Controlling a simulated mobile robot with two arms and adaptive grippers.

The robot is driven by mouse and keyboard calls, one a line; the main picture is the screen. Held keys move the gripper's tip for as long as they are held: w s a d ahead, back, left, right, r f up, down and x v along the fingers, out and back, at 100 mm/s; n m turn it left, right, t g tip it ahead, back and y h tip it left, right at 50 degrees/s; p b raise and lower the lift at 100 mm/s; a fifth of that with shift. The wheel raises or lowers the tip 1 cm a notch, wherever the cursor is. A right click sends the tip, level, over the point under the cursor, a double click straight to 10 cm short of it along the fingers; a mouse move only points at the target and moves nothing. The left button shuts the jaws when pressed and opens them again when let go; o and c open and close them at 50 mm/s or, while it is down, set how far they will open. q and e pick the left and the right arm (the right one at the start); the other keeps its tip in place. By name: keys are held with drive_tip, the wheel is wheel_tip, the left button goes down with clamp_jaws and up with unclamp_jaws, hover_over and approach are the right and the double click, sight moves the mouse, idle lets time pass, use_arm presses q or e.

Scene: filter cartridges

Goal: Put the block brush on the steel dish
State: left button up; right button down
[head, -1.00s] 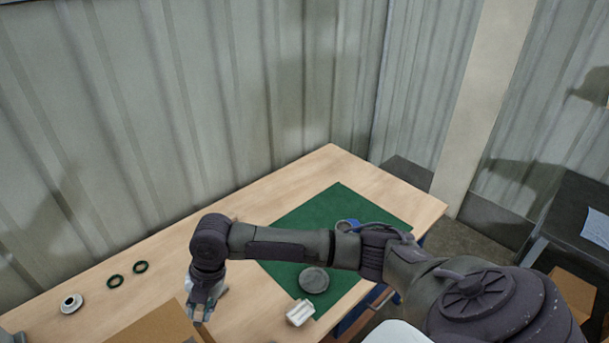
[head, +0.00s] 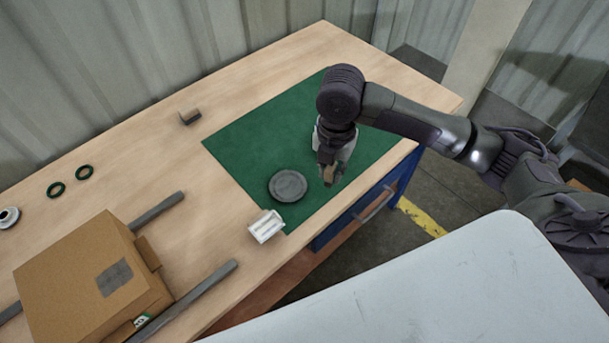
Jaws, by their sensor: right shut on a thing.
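The steel dish (head: 287,186) is a round grey dish on the green mat. My right gripper (head: 331,173) is just right of the dish, pointing down over the mat. It is shut on a small tan piece, which I take to be the block brush (head: 329,176); the fingers hide most of it. I cannot tell whether the brush touches the mat. The dish looks empty. My left gripper is not in view.
A white slotted holder (head: 266,226) stands at the mat's front corner. A cardboard box (head: 72,282) sits at left between dark rails. A small brown-grey block (head: 189,117) and two dark green rings (head: 70,181) lie behind. The green mat (head: 240,145) is clear left of the dish.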

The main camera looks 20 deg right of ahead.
drive_tip(key=w+a+f, duration=0.2)
drive_tip(key=w+a+f+p, duration=0.1)
drive_tip(key=w+a+f, duration=0.1)
drive_tip(key=w, duration=0.1)
drive_tip(key=w+a+f, duration=0.1)
drive_tip(key=w+a, duration=0.1)
drive_tip(key=w, duration=0.1)
drive_tip(key=shift+a+f, duration=0.25)
drive_tip(key=shift+f, duration=0.15)
drive_tip(key=shift+w+a+f, duration=0.15)
drive_tip(key=shift+w+f, duration=0.1)
drive_tip(key=shift+w, duration=0.05)
drive_tip(key=shift+w+f, duration=0.1)
drive_tip(key=shift+w, duration=0.05)
wheel_tip(320, 180, down, 3)
drive_tip(key=shift+f+p, duration=0.15)
drive_tip(key=shift+p, duration=0.55)
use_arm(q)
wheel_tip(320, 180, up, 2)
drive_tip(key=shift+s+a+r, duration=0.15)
use_arm(e)
drive_tip(key=shift+f, duration=0.35)
drive_tip(key=shift+f, duration=0.1)
drive_tip(key=c, duration=1)
unclamp_jaws()
drive_tip(key=shift+c, duration=0.2)
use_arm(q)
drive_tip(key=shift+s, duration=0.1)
